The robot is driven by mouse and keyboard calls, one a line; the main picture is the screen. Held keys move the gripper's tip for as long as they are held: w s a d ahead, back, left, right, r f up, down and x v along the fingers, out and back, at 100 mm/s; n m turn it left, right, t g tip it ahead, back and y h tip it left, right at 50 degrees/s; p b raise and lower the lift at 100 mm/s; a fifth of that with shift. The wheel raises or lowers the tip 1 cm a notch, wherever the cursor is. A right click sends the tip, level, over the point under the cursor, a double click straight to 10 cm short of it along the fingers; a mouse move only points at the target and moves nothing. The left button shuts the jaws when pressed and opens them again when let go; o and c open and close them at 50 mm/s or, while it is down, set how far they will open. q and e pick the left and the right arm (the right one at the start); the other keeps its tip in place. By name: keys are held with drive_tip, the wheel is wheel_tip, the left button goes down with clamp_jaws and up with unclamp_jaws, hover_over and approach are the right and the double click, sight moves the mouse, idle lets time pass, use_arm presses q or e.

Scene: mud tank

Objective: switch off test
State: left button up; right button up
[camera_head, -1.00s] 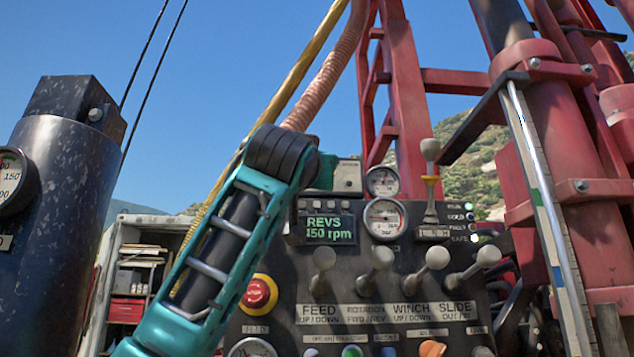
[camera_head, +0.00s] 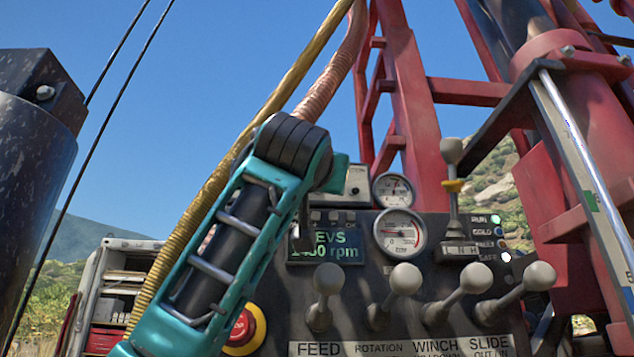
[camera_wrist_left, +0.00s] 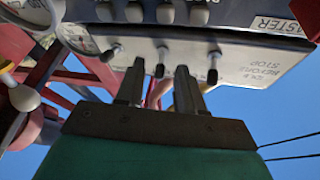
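The dark control panel (camera_head: 400,325) fills the lower right of the head view, with a lit REVS display (camera_head: 340,246). A pale switch box (camera_head: 356,184) stands above the display, partly behind my left arm. In the left wrist view a pale plate (camera_wrist_left: 240,48) bears several small dark toggles; one toggle (camera_wrist_left: 162,60) appears between my fingertips. No label reading "test" is legible. My left gripper (camera_wrist_left: 160,75) has its two fingers apart and empty, close to the toggles; contact cannot be judged. In the head view my arm mostly hides it. My right gripper is not in view.
Several ball-topped levers (camera_head: 404,280) project below the display. A red stop button (camera_head: 241,327) sits low beside my arm. Two gauges (camera_head: 399,232) and a tall lever (camera_head: 452,185) stand to the right. A red mast (camera_head: 405,110) and hoses rise behind. Open sky is above.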

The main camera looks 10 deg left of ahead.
use_arm(q)
drive_tip(key=shift+s, duration=0.15)
drive_tip(key=shift+c, duration=0.7)
clamp_jaws()
drive_tip(key=shift+f+m+t+h+b, duration=0.4)
drive_tip(key=shift+t+b, duration=0.35)
drive_tip(key=shift+t, duration=0.3)
drive_tip(key=shift+f+m+t+h+b, duration=0.35)
drive_tip(key=shift+t+b, duration=0.35)
drive_tip(key=shift+t, duration=0.35)
